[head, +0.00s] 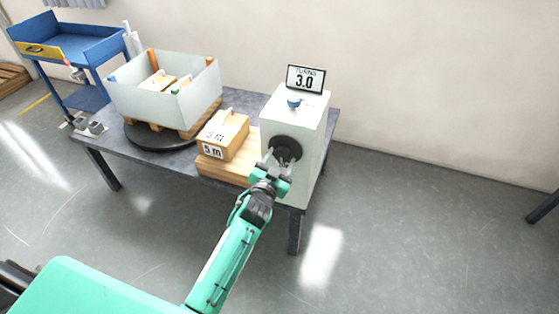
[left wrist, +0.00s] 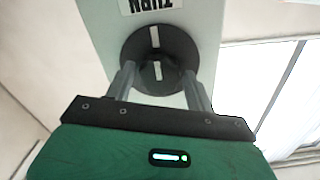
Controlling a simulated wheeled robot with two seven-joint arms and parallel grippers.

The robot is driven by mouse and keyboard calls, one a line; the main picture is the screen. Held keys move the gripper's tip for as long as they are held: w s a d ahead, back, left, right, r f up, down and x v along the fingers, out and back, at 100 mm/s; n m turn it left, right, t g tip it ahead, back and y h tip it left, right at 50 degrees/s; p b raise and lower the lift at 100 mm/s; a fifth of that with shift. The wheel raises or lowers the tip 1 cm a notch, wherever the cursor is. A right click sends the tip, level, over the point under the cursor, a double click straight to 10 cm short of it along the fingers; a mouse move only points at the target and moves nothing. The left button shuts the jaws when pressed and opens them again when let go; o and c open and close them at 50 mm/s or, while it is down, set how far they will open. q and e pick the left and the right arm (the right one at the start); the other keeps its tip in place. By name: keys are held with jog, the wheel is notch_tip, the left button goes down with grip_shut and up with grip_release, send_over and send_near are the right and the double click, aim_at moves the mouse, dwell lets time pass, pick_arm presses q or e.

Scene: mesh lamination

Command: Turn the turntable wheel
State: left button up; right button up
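The black wheel (head: 286,149) is on the front of a white box (head: 303,118) at the table's right end. I cannot tell whether the fingers touch the hub. The black round turntable (head: 160,137) lies under a pallet and crate. My right gripper is out of view.
A display (head: 306,79) on the box reads 3.0, beside a blue knob (head: 294,103). A cardboard-coloured block marked 5 m (head: 224,136) sits on wooden boards left of the box. The pale crate (head: 188,107) holds more blocks. A blue cart (head: 80,46) stands at the back left.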

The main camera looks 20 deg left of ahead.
pick_arm(q)
jog(key=c, duration=0.6)
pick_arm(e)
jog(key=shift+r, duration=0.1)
pick_arm(q)
jog(key=m+p, duration=0.1)
jog(key=m, duration=0.1)
jog(key=shift+r+m, duration=0.1)
jog(key=shift+m, duration=0.7)
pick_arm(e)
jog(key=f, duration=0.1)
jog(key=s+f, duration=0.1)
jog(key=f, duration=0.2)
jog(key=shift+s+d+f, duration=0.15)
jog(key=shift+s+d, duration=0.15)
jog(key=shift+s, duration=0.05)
pick_arm(q)
jog(key=o, duration=1)
jog(key=shift+c, duration=0.2)
